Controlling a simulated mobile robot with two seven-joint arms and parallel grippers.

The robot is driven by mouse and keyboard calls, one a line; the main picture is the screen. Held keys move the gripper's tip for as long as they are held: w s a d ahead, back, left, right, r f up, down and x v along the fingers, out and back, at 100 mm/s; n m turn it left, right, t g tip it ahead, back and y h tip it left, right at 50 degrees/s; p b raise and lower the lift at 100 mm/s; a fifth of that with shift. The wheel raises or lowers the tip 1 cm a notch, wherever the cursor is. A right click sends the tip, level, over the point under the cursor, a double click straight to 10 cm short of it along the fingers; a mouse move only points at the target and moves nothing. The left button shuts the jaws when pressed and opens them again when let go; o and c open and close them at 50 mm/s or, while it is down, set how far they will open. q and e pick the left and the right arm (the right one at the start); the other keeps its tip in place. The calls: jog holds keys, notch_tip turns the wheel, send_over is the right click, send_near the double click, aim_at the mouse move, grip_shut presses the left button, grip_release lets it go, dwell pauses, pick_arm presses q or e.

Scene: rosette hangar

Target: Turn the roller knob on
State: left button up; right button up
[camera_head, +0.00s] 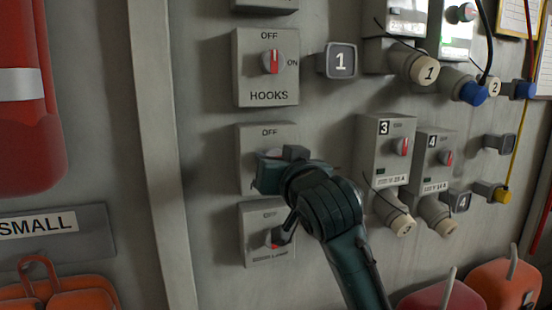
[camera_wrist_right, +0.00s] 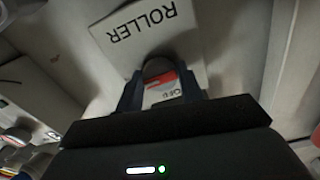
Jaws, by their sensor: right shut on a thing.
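The roller switch box (camera_head: 247,136) is the grey panel box in the middle of the left column, marked OFF at its top in the head view. My right gripper (camera_head: 268,172) covers most of its face. In the wrist view the box shows the word ROLLER (camera_wrist_right: 145,20) upside down. The roller knob (camera_wrist_right: 160,90), grey with a red and white part, sits between the two fingers of my right gripper (camera_wrist_right: 160,84), which is shut on it. The knob's exact angle is hard to read. My left gripper is in neither view.
The HOOKS box (camera_head: 240,85) with its knob (camera_head: 272,62) is just above. Another switch box (camera_head: 249,250) is close below, partly behind my arm. Switch boxes 3 (camera_head: 382,155) and 4 (camera_head: 434,165) with plugs stand to the right. Orange bags (camera_head: 65,295) hang lower left.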

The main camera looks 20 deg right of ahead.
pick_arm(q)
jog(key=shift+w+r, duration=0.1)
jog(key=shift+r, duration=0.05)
pick_arm(e)
jog(key=shift+m, duration=0.3)
jog(key=o, duration=1)
pick_arm(q)
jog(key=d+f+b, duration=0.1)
jog(key=b, duration=0.3)
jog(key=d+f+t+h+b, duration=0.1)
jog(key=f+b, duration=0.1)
jog(key=b, duration=0.2)
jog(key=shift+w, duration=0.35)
pick_arm(e)
jog(key=s, duration=1.3)
jog(key=shift+s+d, duration=0.1)
jog(key=shift+d, duration=0.1)
